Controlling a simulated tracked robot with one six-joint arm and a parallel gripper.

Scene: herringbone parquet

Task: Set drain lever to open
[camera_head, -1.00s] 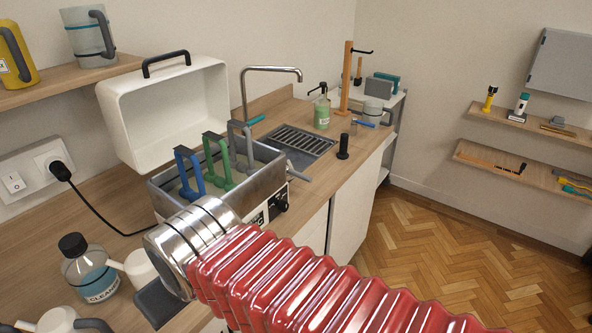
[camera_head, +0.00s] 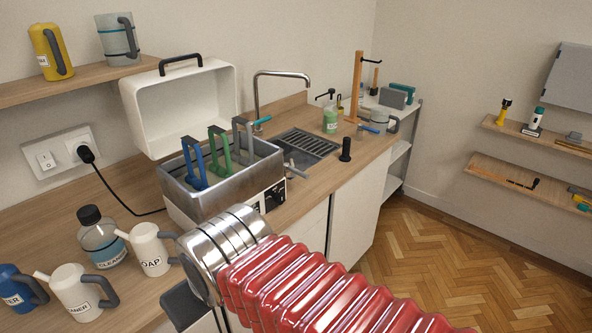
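A metal bath (camera_head: 222,192) with a white front stands on the counter, holding racks with blue (camera_head: 194,165), green (camera_head: 219,150) and grey (camera_head: 243,140) handles. A small grey lever (camera_head: 294,170) sticks out at the bath's right end, towards the sink; it looks like the drain lever. Its exact setting is too small to tell. Dark knobs (camera_head: 275,195) show on the bath's front. My red ribbed arm with its chrome end crosses the lower middle, in front of the bath and apart from the lever. My gripper's fingers do not show.
A white lid (camera_head: 180,107) with a black handle stands open behind the bath. A sink (camera_head: 308,145) with a tap (camera_head: 282,74) and a black upright cylinder (camera_head: 345,150) are to the right. White jugs (camera_head: 152,250) and a cleaner bottle (camera_head: 102,238) stand left. Parquet floor (camera_head: 430,260) is clear at right.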

